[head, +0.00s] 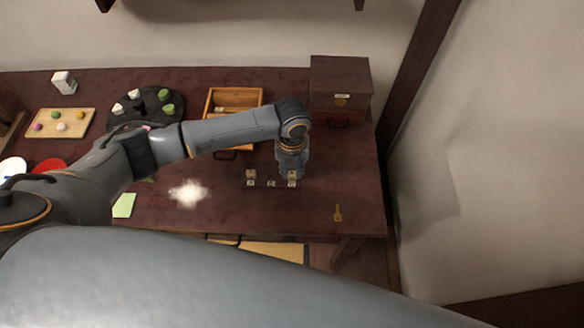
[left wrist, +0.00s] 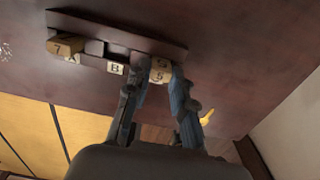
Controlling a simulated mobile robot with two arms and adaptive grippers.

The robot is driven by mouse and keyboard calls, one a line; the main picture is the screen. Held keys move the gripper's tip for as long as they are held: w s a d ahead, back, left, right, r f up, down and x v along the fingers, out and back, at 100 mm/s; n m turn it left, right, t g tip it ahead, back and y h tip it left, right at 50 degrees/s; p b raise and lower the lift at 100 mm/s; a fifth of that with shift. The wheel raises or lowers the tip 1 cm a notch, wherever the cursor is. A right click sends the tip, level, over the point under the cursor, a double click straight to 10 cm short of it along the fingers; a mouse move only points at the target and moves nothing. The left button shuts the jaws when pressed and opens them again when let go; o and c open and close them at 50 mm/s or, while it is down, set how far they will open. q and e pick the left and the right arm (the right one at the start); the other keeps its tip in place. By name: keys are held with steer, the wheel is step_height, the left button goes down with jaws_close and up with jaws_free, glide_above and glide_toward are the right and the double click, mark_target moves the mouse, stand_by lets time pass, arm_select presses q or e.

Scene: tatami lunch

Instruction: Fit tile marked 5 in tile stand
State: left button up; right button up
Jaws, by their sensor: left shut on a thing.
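The tile stand is a low dark bar; it shows in the head view (head: 262,187) near the right end of the table and in the left wrist view (left wrist: 120,37). A tile marked 7 (left wrist: 66,46) sits at its left end, and a pale label marked B (left wrist: 115,68) shows near its middle. My left gripper (head: 291,179) reaches down over the stand's right end. In the left wrist view its fingers (left wrist: 160,75) are shut on the tile marked 5 (left wrist: 160,70), at the stand's edge. I cannot tell whether this tile is fully seated. My right gripper is out of view.
A brass key (head: 337,213) lies right of the stand. A dark box (head: 340,82) stands at the back right, and an open wooden box (head: 234,96) is behind my left forearm. A white patch (head: 188,193) lies left of the stand. The table between patch and stand is clear.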

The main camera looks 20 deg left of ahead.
arm_select(q)
steer(key=shift+f, duration=0.15)
steer(key=o, duration=0.8)
steer(key=shift+r, duration=0.2)
step_height(320, 180, up, 12)
steer(key=shift+f, duration=0.1)
steer(key=shift+f, duration=0.1)
